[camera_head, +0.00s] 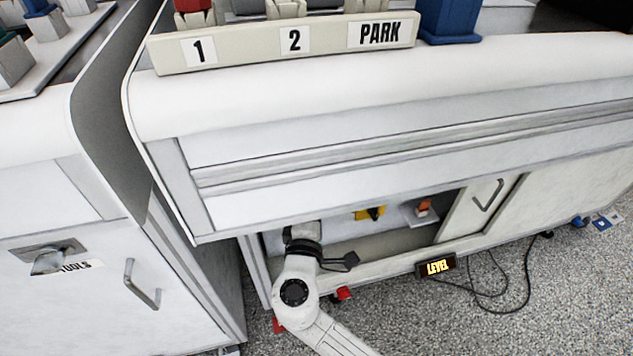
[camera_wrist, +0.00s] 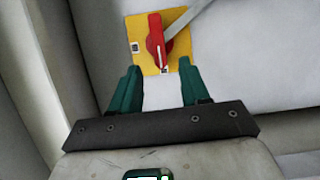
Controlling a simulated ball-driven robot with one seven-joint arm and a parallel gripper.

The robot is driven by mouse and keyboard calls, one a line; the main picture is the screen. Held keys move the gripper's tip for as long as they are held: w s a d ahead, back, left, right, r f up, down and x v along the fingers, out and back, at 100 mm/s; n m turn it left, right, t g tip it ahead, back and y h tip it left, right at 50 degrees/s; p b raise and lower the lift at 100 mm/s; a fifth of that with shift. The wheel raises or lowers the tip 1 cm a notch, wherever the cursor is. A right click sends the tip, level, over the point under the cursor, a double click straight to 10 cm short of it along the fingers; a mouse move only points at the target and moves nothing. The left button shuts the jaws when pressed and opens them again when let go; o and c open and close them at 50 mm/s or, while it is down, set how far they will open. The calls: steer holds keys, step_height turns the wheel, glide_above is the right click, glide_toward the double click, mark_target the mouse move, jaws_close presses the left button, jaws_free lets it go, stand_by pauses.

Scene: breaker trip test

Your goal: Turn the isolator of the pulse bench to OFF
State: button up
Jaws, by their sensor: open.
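The isolator shows in the wrist view as a red handle (camera_wrist: 156,42) on a square yellow plate (camera_wrist: 143,62). The handle points roughly up and down in the picture, with a small white mark near its lower end. My gripper (camera_wrist: 158,70) is open, its two green fingers apart below the handle and to either side of it. Nothing is between the fingers, and I cannot tell whether they touch the plate. In the head view my arm reaches into the open lower bay (camera_head: 400,242) of the bench; the gripper is hidden there.
A grey bar (camera_wrist: 203,16) slants down beside the handle. A pale wall (camera_wrist: 30,75) stands close on the left. In the head view, a yellow and black item (camera_head: 370,213) and an orange item (camera_head: 423,206) sit in the bay.

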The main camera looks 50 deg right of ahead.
steer(key=shift+v, duration=0.95)
steer(key=s+d+f+m+g+y, duration=0.2)
steer(key=s+f+m+g+y, duration=0.15)
steer(key=s, duration=0.25)
steer(key=s+d+f+m+g+y, duration=0.2)
steer(key=s+d+f+m+g, duration=0.1)
steer(key=s+f, duration=0.25)
steer(key=s+a+f+g+y, duration=0.3)
steer(key=s+a+f+y, duration=0.1)
steer(key=s+a+y, duration=0.65)
step_height(320, 180, up, 30)
steer(key=h+p, duration=0.1)
steer(key=p, duration=3)
steer(key=shift+w+m, duration=0.45)
steer(key=shift+w, duration=0.05)
